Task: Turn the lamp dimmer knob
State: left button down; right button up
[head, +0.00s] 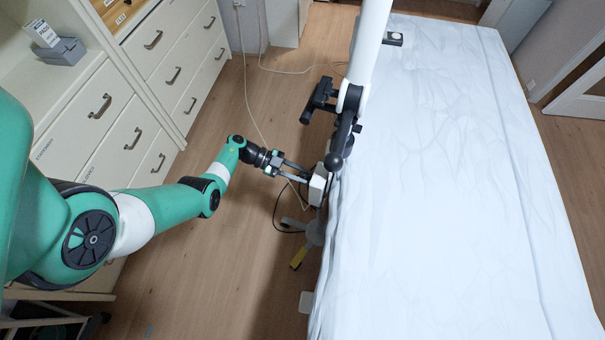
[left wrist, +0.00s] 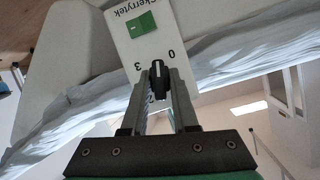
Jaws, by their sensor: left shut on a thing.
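The dimmer is a small white box (head: 318,188) at the left edge of the couch in the head view. In the left wrist view the white box (left wrist: 148,30) shows the name Skerrytek, a green square and printed digits including 0 and 3. Its black knob (left wrist: 158,82) sits between my fingertips. My left gripper (head: 306,173) reaches the box from the left. In the left wrist view the left gripper (left wrist: 158,76) is shut on the knob, a finger on each side. The fingers partly hide the lower markings. My right gripper is in neither view.
The couch (head: 440,180) with a white sheet fills the right. Drawer cabinets (head: 110,130) line the left. Cables lie on the open wooden floor (head: 190,260).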

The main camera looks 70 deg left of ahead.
pick_arm(q)
jog(key=shift+f, duration=0.1)
jog(key=c, duration=0.7)
grip_release()
jog(key=shift+p+v, duration=1.15)
jog(key=shift+v, duration=4.7)
